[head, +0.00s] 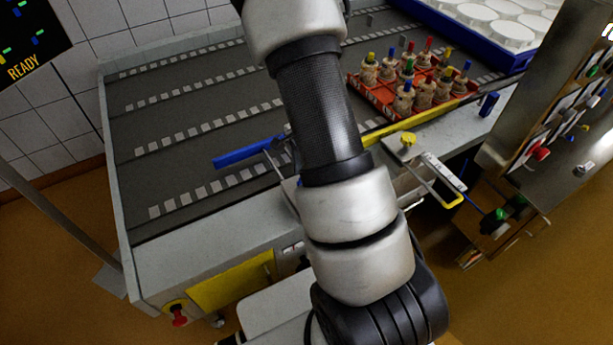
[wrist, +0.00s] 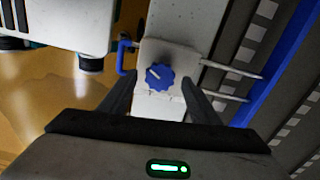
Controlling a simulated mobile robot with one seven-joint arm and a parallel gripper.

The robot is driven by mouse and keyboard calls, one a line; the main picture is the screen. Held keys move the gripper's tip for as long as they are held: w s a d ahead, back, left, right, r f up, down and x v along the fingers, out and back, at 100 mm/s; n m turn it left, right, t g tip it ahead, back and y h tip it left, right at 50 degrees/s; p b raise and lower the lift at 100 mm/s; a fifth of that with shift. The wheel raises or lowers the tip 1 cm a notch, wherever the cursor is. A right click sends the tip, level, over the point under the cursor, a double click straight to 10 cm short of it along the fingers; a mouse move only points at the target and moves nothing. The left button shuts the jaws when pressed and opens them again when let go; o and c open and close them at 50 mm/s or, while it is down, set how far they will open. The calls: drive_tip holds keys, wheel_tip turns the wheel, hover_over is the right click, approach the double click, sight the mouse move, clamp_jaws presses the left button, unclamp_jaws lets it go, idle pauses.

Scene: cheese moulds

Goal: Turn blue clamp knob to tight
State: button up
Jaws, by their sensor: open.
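The blue clamp knob (wrist: 160,76) shows in the wrist view, a lobed knob with a pale pointer line, on a light clamp block (wrist: 185,52). My gripper (wrist: 157,92) is open, with one dark finger on each side of the knob's near side. I cannot tell how far the fingertips are from the knob, and they do not appear to touch it. In the head view my arm hides the blue knob and my gripper. A blue rail (head: 232,155) sticks out to the left of my arm there. A similar clamp with a yellow knob (head: 408,139) stands to the right.
A blue handle (wrist: 124,57) is left of the knob, and two metal rods (wrist: 230,70) run right toward the blue rail. A steel panel (head: 545,105) stands at right.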

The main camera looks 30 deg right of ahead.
wheel_tip(320, 180, up, 17)
drive_tip(key=p, duration=0.2)
drive_tip(key=shift+f, duration=0.15)
idle(0.3)
